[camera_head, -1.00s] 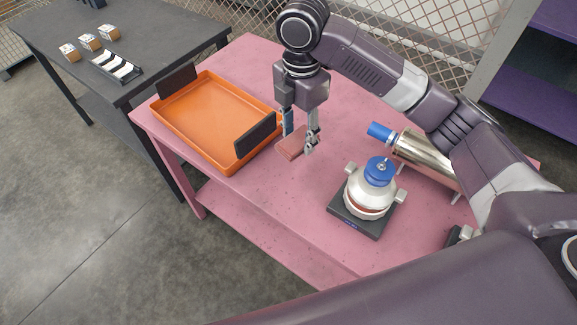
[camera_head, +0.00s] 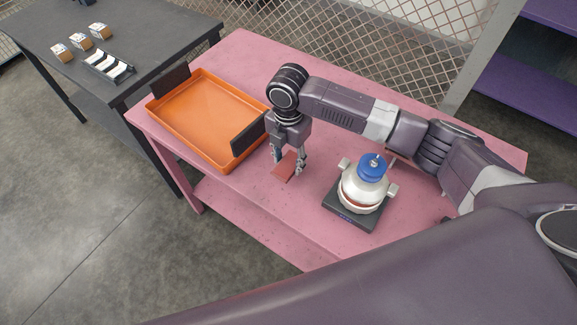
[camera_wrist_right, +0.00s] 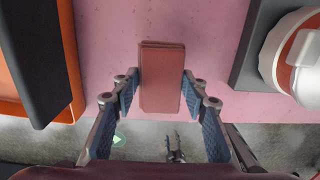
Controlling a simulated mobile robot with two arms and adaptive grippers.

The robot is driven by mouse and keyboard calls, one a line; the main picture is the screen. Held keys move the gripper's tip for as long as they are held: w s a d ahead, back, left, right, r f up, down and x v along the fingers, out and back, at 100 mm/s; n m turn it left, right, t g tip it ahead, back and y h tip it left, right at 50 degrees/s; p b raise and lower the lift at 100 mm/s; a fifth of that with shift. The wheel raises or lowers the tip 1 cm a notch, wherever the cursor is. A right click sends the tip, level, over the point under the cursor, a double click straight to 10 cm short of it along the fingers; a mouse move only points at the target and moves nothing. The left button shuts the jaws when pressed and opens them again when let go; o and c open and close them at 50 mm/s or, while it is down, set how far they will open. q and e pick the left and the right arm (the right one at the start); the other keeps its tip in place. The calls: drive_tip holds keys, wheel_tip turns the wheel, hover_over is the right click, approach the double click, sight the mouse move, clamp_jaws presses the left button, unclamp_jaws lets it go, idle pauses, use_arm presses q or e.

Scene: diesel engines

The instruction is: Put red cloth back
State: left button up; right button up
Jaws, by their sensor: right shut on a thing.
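The red cloth (camera_head: 285,166) is a flat, folded red rectangle near the front edge of the pink table. My right gripper (camera_head: 287,163) points down and is shut on it. In the right wrist view the cloth (camera_wrist_right: 162,75) sits between the two fingertips of the gripper (camera_wrist_right: 162,82), and its near end overlaps the table's front edge. I cannot tell how high it is above the table. The orange tray (camera_head: 190,143) with black upright end plates lies left of the gripper and looks empty. My left gripper is not in view.
A white device with a blue top (camera_head: 360,185) stands on a black base (camera_head: 350,218) to the right of the gripper. A dark table (camera_head: 150,60) at the left holds small boxes (camera_head: 80,41) and a black-and-white rack (camera_head: 110,67). A mesh fence (camera_head: 400,50) stands behind.

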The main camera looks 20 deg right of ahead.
sight(289, 162)
wheel_tip(289, 162, down, 3)
drive_tip(key=shift+s+f+p, duration=0.1)
drive_tip(key=shift+f+p, duration=0.1)
drive_tip(key=shift+p, duration=0.15)
drive_tip(key=shift+f, duration=0.55)
drive_tip(key=o, duration=1.1)
drive_tip(key=shift+f, duration=0.1)
